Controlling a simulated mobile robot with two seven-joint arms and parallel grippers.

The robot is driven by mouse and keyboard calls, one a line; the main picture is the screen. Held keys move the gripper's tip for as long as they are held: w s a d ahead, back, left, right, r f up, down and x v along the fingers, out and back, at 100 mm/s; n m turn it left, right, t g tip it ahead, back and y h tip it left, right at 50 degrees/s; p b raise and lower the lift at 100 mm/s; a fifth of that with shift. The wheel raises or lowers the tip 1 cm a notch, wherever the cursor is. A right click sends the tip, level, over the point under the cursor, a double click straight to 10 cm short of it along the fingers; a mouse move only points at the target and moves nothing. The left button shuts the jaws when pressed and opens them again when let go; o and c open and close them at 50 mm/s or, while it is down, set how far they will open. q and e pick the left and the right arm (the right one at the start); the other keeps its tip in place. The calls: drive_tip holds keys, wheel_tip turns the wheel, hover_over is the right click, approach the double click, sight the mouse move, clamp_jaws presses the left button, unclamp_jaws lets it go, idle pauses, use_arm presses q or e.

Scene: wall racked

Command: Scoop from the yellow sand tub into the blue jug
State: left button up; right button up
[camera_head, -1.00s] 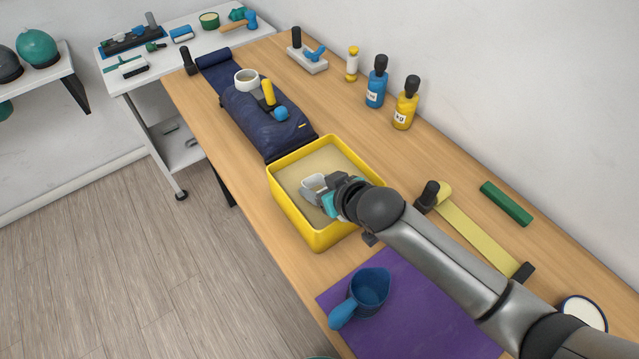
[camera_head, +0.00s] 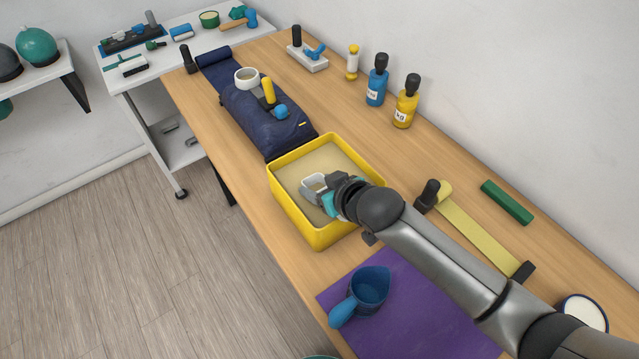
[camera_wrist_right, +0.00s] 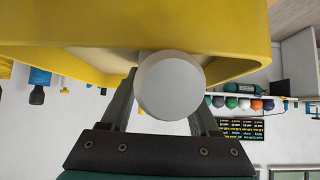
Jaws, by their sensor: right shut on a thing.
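The yellow sand tub (camera_head: 317,238) stands on the wooden bench with pale sand (camera_head: 296,170) in it. My right gripper (camera_head: 332,191) is over the tub, shut on the handle of a scoop (camera_head: 314,186) with a whitish cup. The cup is low over the sand and holds some sand-coloured stuff. In the right wrist view, the round pale end of the scoop's handle (camera_wrist_right: 170,86) sits between the fingers, with the yellow tub wall (camera_wrist_right: 60,35) close by. The blue jug (camera_head: 370,287) stands upright on a purple mat (camera_head: 424,318), its handle toward the lower left. My left gripper is not in view.
Blue and yellow bottles (camera_head: 405,102) stand by the wall. A yellow strip (camera_head: 480,235) and green block (camera_head: 507,202) lie right of my arm.

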sight(320, 186)
drive_tip(key=shift+s+f, duration=0.1)
drive_tip(key=shift+s, duration=0.05)
drive_tip(key=shift+t+y, duration=0.6)
drive_tip(key=shift+t, duration=0.2)
drive_tip(key=shift+r+p, duration=2.5)
drive_tip(key=shift+r, duration=1.45)
drive_tip(key=shift+t+y, duration=0.4)
drive_tip(key=shift+t, duration=0.3)
drive_tip(key=shift+r+p, duration=1.35)
drive_tip(key=shift+r, duration=1.3)
drive_tip(key=w+d+r+m+t+h+b, duration=0.25)
drive_tip(key=w+d+r+b, duration=0.35)
drive_tip(key=b, duration=0.4)
drive_tip(key=s+d+r+m+h+b, duration=0.2)
drive_tip(key=s+d+m+h+b, duration=0.2)
drive_tip(key=d+b, duration=0.4)
drive_tip(key=shift+d+r+h+b, duration=0.3)
drive_tip(key=shift+d+h, duration=0.15)
drive_tip(key=shift+d, duration=0.3)
